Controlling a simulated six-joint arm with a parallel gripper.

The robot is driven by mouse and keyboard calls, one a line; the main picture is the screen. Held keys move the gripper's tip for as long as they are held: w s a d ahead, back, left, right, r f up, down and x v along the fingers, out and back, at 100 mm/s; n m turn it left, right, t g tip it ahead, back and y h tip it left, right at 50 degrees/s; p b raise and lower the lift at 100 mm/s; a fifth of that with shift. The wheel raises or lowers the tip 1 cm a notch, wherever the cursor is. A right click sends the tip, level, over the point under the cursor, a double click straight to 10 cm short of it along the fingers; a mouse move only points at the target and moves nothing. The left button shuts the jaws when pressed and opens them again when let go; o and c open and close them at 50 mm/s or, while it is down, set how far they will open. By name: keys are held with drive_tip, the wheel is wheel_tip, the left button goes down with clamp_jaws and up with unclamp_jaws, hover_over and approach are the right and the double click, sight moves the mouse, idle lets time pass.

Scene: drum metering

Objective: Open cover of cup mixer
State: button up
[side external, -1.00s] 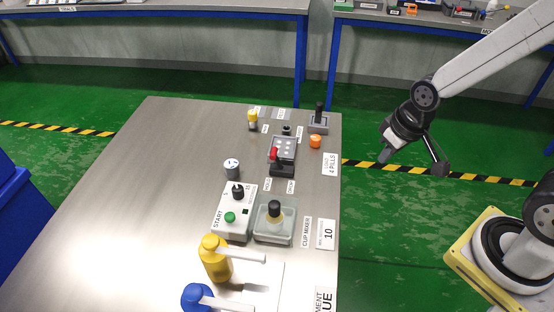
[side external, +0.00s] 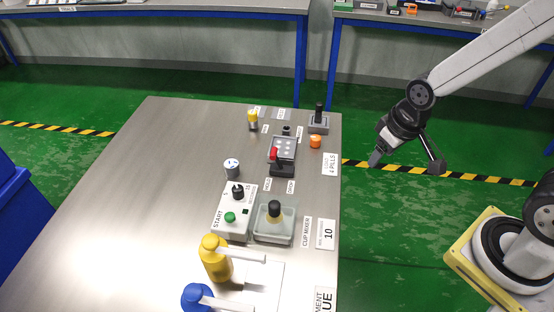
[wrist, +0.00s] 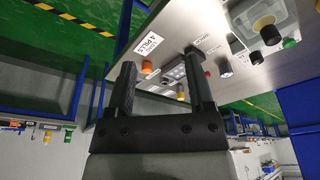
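The cup mixer has a white control box (side external: 233,225) with a green START button (side external: 230,217) and a black knob. Beside it is its clear, boxy cover (side external: 262,235) with a black knob on top, and something yellow shows beneath the knob. The cover appears seated flat. It also shows at the upper right of the wrist view (wrist: 243,17). My gripper (side external: 374,160) is in the air off the table's right edge, well apart from the cover. In the wrist view, its two fingers (wrist: 160,65) are spread with nothing between them.
Yellow (side external: 215,262) and blue (side external: 196,297) pump bottles stand in front of the mixer. A pill device with a red handle (side external: 273,154), an orange cap (side external: 315,141), a grey cup (side external: 232,169) and a yellow-topped bottle (side external: 252,120) stand behind. The table's left side is clear.

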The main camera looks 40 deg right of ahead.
drive_tip(key=w+a+f+n+g, duration=0.1)
drive_tip(key=w+a+n, duration=0.2)
drive_tip(key=w+a, duration=0.4)
drive_tip(key=n+g, duration=0.2)
drive_tip(key=n, duration=0.1)
hover_over(274, 204)
wheel_tip(274, 204, down, 3)
drive_tip(key=shift+f, duration=0.1)
drive_tip(key=shift+f, duration=0.1)
drive_tip(key=shift+f, duration=3.8)
clamp_jaws()
